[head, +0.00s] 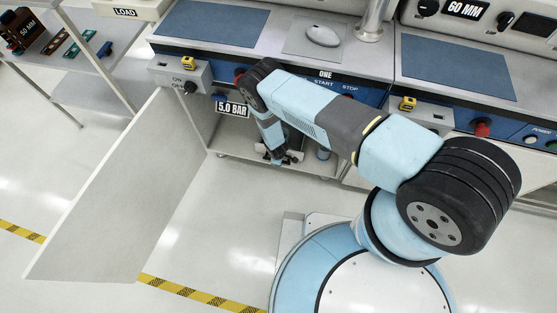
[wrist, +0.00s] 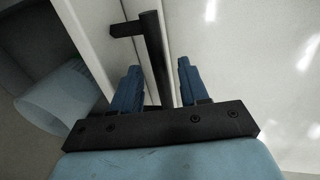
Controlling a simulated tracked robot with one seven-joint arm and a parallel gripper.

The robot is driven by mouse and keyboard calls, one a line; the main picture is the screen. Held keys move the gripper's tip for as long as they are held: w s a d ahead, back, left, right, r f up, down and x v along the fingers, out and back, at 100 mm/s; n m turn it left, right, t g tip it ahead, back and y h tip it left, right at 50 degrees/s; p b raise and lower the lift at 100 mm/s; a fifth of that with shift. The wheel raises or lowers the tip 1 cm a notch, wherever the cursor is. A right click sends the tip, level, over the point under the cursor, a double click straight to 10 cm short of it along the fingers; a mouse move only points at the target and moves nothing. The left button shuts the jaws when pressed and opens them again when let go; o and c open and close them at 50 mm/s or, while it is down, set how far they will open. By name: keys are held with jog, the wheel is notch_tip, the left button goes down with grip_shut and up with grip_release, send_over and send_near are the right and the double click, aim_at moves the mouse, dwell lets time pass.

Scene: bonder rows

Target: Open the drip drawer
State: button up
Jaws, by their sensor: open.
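My gripper (wrist: 160,85) is open, with its two blue fingers on either side of a dark bar handle (wrist: 154,50). Gaps show between the bar and both fingers. The handle is fixed by a dark stub to a white front panel (wrist: 95,45), which looks like the drip drawer's front. In the head view my gripper (head: 280,157) reaches down into the open cabinet (head: 222,143) below the bench marked ONE. Most of the drawer is hidden there by my arm, and how far it stands open cannot be told.
A large pale cabinet door (head: 130,190) stands swung open at the left. A light blue cylinder (wrist: 55,95) is left of the handle. A 5.0 BAR sign (head: 232,109) hangs above the cabinet opening. The white floor (head: 225,225) before the cabinet is clear, with yellow-black tape (head: 190,292).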

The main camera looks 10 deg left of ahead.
jog(key=shift+f, duration=0.25)
jog(key=shift+c, duration=0.2)
grip_shut()
dwell(0.3)
